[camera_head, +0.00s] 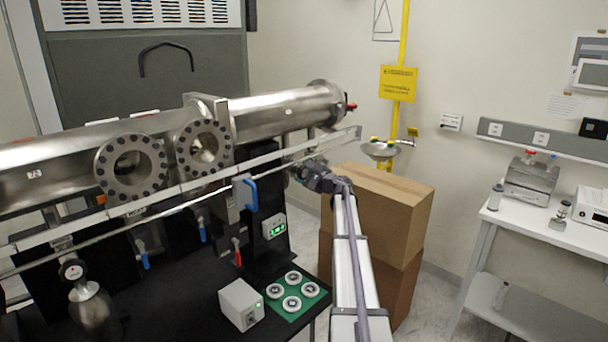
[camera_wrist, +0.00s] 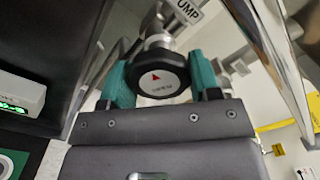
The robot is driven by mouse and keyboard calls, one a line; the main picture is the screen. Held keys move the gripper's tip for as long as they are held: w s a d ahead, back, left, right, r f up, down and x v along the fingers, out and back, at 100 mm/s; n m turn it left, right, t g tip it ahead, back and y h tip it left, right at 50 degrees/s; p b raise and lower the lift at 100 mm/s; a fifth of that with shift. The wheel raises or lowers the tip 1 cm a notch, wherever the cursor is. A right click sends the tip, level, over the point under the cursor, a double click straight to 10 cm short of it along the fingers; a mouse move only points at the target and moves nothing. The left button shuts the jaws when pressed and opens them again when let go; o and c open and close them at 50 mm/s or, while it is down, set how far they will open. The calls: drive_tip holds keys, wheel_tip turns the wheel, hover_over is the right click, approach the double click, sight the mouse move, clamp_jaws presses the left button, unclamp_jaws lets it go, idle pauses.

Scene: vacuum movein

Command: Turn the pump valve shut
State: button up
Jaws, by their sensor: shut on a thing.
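The pump valve knob (camera_wrist: 158,79) is a round black handle with a red arrow on its pale face, in the middle of the wrist view. My gripper (camera_wrist: 159,77) has its teal fingers on either side of the knob and is shut on it. A tag ending in "UMP" (camera_wrist: 188,10) sits behind the knob. In the head view my gripper (camera_head: 298,170) reaches under the right end of the steel vacuum tube (camera_head: 280,110). The knob cannot be made out there.
A long rail (camera_head: 180,190) runs in front of the tube. A blue-handled valve (camera_head: 250,194) and a box with a green display (camera_head: 272,226) are left of my arm. Cardboard boxes (camera_head: 392,218) stand close on the right. A white bench (camera_head: 545,225) is farther right.

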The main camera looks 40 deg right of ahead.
drive_tip(key=m, duration=0.6)
drive_tip(key=shift+m, duration=0.3)
drive_tip(key=m, duration=0.5)
drive_tip(key=shift+a+m, duration=0.1)
drive_tip(key=shift+m, duration=0.3)
drive_tip(key=o, duration=0.9)
drive_tip(key=shift+s, duration=0.1)
drive_tip(key=s, duration=0.3)
drive_tip(key=s+d, duration=0.1)
drive_tip(key=s, duration=0.6)
drive_tip(key=shift+s+d, duration=0.3)
